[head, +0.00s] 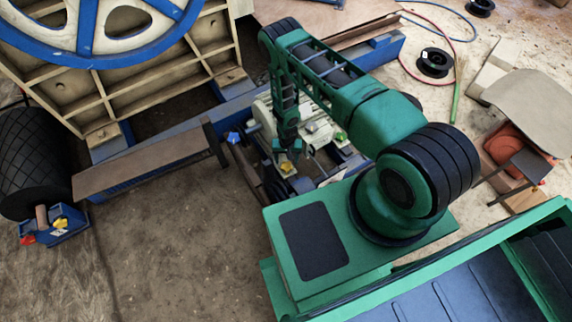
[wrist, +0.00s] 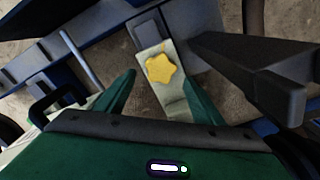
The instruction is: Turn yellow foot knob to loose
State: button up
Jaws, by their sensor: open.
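The yellow star-shaped knob (wrist: 160,69) sits on a pale metal foot plate in the wrist view. It lies between and just beyond the tips of my gripper (wrist: 160,80), whose two green fingers are spread apart on either side. I see no contact between the fingers and the knob. In the head view my gripper (head: 289,155) points down close above a yellow knob (head: 286,167) at the motor's base, partly covered by my arm. Another yellow knob (head: 61,223) is on a blue bracket at the far left.
A pale motor (head: 318,128) stands behind my gripper, with a green knob (head: 340,136) at its right. A blue knob (head: 233,138) is to the left. In the wrist view a dark bar (wrist: 255,75) runs close to the right finger. Open floor (head: 180,240) lies at front left.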

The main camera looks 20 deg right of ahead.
aim_at(286, 165)
jog(key=shift+f, duration=2.15)
jog(key=shift+a, duration=0.1)
jog(key=c, duration=1)
